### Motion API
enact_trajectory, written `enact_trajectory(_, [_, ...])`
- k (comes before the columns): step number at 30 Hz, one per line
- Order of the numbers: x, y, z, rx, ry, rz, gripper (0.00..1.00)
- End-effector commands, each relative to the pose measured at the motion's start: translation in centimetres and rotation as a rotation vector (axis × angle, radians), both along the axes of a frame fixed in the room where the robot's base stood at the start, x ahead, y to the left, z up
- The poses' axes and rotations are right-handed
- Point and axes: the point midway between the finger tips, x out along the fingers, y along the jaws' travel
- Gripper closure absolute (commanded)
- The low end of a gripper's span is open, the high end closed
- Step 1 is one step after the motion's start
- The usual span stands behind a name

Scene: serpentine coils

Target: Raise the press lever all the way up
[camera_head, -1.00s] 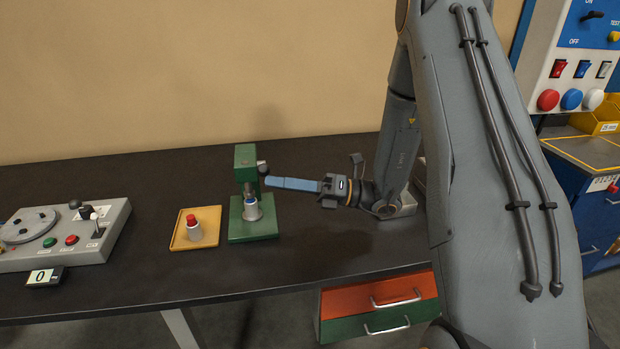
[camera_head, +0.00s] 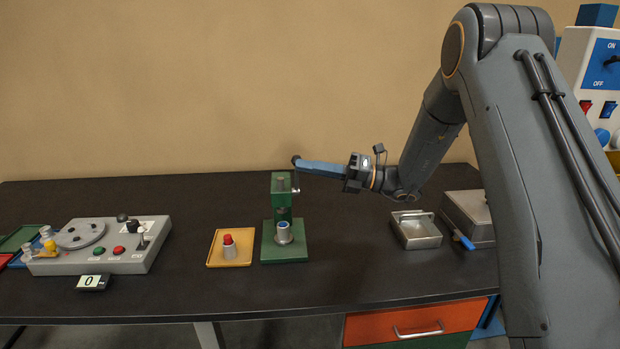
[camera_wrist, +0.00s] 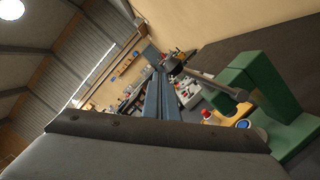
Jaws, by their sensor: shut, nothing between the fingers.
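The green press (camera_head: 283,198) stands on its green base on the dark bench. Its lever, a thin rod with a dark round knob (camera_head: 296,160), points up from the right side of the press head. A small grey cylinder with a blue top (camera_head: 284,233) stands on the base under the head. My gripper (camera_head: 302,165) is shut and empty, its blue fingers lying level with their tips at the knob. In the wrist view the knob (camera_wrist: 175,65) is close beside the fingertips, and the rod runs right to the press (camera_wrist: 255,82). I cannot tell whether they touch.
A yellow tray (camera_head: 215,262) with a red-topped cylinder (camera_head: 228,246) is left of the press. A grey control box (camera_head: 110,258) is farther left. Metal containers (camera_head: 417,243) stand on the right under my arm. The bench between press and containers is clear.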

Motion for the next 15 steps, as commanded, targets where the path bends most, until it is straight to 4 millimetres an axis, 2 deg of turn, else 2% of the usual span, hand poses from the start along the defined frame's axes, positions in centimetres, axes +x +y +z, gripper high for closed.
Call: enact_trajectory(15, [0.98, -0.37, 0.55, 0.002, -0.004, -0.010, 1.00])
